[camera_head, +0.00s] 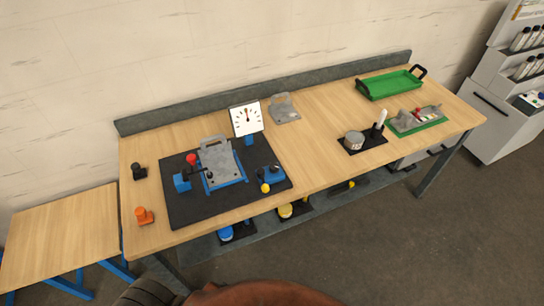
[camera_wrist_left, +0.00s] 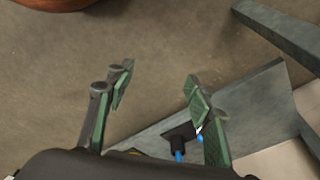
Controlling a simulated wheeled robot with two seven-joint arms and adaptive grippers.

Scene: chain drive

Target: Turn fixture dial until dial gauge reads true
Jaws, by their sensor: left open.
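The dial gauge (camera_head: 239,125) has a white square face and stands upright at the back of a black mat (camera_head: 185,210) on the workbench. Its needle looks roughly upright, but the reading is too small to tell. In front of it a blue fixture (camera_head: 240,183) holds a tilted grey metal plate (camera_head: 218,160). A red knob (camera_head: 191,159) and a yellow ball knob (camera_head: 265,188) sit beside it. I cannot tell which part is the fixture dial. My left gripper (camera_wrist_left: 160,84) is open and empty in the left wrist view, above the floor and a lower shelf. My right gripper is not in view.
An orange part (camera_head: 144,216) and a black knob (camera_head: 139,171) stand left of the mat. A loose grey bracket (camera_head: 284,108), a green tray (camera_head: 390,86) and a black stand with a grey cup (camera_head: 354,140) lie to the right. Bare wood lies between.

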